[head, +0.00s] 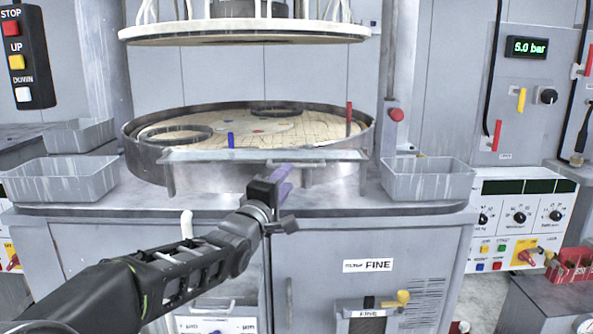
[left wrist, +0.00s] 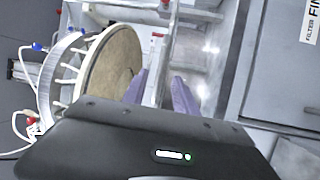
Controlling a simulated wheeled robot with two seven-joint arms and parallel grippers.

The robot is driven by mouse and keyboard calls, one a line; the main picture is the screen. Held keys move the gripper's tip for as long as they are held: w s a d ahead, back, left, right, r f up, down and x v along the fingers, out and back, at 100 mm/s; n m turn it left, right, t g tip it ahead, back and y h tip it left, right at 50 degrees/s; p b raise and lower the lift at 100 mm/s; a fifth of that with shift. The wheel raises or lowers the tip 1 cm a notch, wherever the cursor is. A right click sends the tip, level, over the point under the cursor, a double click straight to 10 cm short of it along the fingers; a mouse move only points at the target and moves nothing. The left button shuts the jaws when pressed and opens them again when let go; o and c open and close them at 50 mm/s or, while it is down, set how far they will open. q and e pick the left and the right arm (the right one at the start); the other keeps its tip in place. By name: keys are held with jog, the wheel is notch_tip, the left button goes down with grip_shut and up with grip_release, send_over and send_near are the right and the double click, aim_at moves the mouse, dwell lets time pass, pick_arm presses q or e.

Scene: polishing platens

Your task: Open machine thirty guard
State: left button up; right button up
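The guard (head: 225,156) is a low, pale panel across the front of the round polishing platen (head: 128,142). It has a thin bar handle (head: 308,164) on its top edge. My left gripper (head: 284,177) has purple fingers and reaches in from the front, just below and beside the handle. In the left wrist view the two fingers (left wrist: 160,92) stand apart, with a pale bar or panel edge beyond and between them. I cannot tell whether they touch the handle. My right gripper is in neither view.
Grey bins stand at left (head: 66,181) and right (head: 428,180) of the platen. A white upper plate (head: 245,32) hangs above. A post with a red button (head: 396,115) stands at right. A STOP/UP/DOWN control box (head: 27,58) hangs at left.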

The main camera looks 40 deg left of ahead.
aim_at(296, 167)
pick_arm(q)
jog(key=shift+w, duration=0.1)
dwell(0.3)
jog(key=p+x, duration=0.1)
jog(key=x, duration=0.6)
jog(key=shift+w+a, duration=0.15)
jog(key=shift+w, duration=0.15)
grip_shut()
dwell(1.2)
